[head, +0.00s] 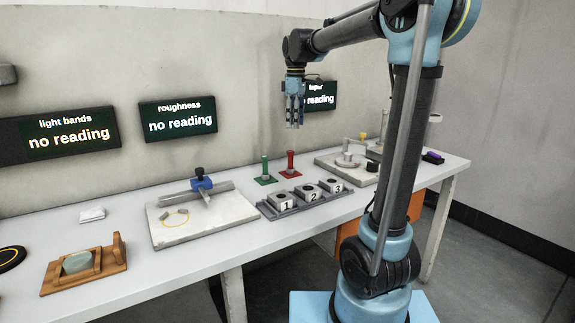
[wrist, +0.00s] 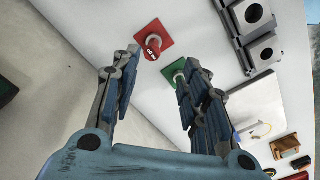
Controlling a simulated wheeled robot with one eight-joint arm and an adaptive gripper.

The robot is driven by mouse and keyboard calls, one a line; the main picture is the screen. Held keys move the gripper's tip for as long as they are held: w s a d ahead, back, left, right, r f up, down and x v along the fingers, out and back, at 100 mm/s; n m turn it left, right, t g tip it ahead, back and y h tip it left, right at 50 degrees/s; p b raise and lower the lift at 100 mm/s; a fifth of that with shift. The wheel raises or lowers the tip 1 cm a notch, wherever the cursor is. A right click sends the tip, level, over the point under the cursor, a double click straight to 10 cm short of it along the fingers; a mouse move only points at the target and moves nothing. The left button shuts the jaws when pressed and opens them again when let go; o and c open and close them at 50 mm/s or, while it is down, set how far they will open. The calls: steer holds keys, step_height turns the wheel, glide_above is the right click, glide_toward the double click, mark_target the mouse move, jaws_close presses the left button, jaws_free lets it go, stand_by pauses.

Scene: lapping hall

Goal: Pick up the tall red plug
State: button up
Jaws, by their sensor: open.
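The tall red plug (head: 290,163) stands upright on a red square base on the bench, at the middle of the head view. In the wrist view the red plug (wrist: 152,45) is seen from above, ahead of my fingertips and roughly between their lines. My gripper (head: 295,124) hangs pointing down above the bench, over the area of the red plug and clear of it. In the wrist view my gripper (wrist: 160,75) has its two fingers spread apart with nothing between them. A green plug (head: 264,168) stands on a green base just left of the red one.
A tray with numbered blocks (head: 308,193) lies in front of the plugs. A stone plate with a blue-clamped gauge (head: 203,215) is to the left, and another plate with a fixture (head: 345,160) to the right. The wall with dark displays (head: 178,118) stands close behind.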

steer(key=w+a, duration=0.1)
steer(key=w, duration=0.1)
glide_toward(291, 168)
steer(key=shift+w+a+f+n, duration=0.2)
steer(key=shift+w+f+n, duration=0.2)
steer(key=shift+w+f, duration=0.3)
steer(key=shift+s+d+f, duration=0.1)
steer(key=shift+f, duration=2.95)
jaws_close()
